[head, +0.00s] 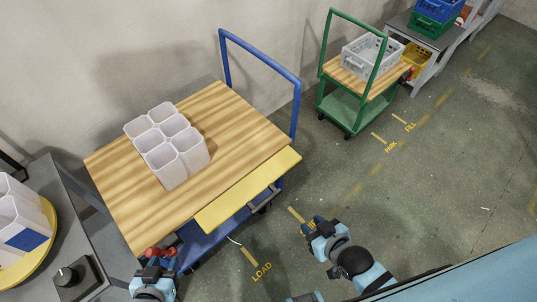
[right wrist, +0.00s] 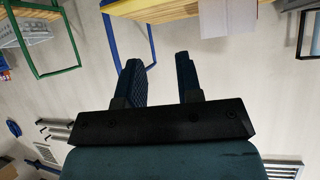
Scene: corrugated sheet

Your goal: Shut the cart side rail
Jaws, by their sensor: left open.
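The cart (head: 215,105) has a wooden deck, a blue push handle (head: 265,60) and a blue lower shelf. Its yellow side rail (head: 250,190) lies folded outward along the deck's near right edge, with a dark bracket below it. My left gripper (head: 158,264) is open at the deck's near corner, by a red part (head: 160,252); contact is unclear. My right gripper (head: 313,225) is over the floor, to the right of the rail and apart from it. In the right wrist view it (right wrist: 160,72) is open and empty, with the cart's deck edge (right wrist: 165,8) beyond.
Several white bins (head: 168,140) stand on the deck. A grey table (head: 65,215) with a yellow round tray (head: 45,255) is at left. A green cart (head: 350,100) with a grey crate (head: 372,58) stands behind.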

